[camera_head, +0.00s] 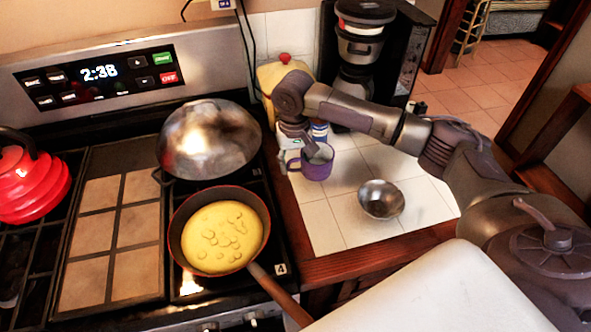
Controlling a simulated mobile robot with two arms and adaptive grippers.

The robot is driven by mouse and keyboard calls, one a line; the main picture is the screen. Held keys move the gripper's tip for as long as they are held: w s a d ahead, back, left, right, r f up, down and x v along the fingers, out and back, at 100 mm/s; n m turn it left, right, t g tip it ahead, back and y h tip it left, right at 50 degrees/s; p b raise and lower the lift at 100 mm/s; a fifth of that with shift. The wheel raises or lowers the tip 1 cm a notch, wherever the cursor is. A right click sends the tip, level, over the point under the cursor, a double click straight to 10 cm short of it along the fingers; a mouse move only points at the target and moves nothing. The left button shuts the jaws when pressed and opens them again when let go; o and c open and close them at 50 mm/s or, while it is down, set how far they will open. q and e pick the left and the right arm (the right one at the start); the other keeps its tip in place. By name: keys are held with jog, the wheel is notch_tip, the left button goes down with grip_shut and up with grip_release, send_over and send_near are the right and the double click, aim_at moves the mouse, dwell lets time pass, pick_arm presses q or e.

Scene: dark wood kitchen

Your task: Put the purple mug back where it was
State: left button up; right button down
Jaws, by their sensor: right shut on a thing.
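The purple mug (317,171) is upright over the white tiled counter, just right of the stove, with its handle toward the left. My right gripper (311,150) reaches down to it from above and is shut on it at the rim. I cannot tell whether the mug's base touches the tiles. My left gripper is not in view.
A small metal bowl (381,199) stands on the counter right of the mug. A coffee maker (361,50) and a yellow jar (286,82) stand behind. A pan (222,231) with yellow food and a metal wok (208,139) sit on the stove. Bare tiles lie in front.

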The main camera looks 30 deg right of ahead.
aim_at(295, 170)
notch_tip(295, 170, down, 3)
jog(key=shift+r, duration=0.2)
jog(key=shift+f, duration=0.45)
jog(key=shift+p, duration=0.3)
jog(key=c, duration=0.5)
grip_release()
jog(key=shift+f, duration=0.1)
notch_tip(295, 170, up, 12)
jog(key=shift+r+b, duration=0.15)
jog(key=shift+b, duration=0.85)
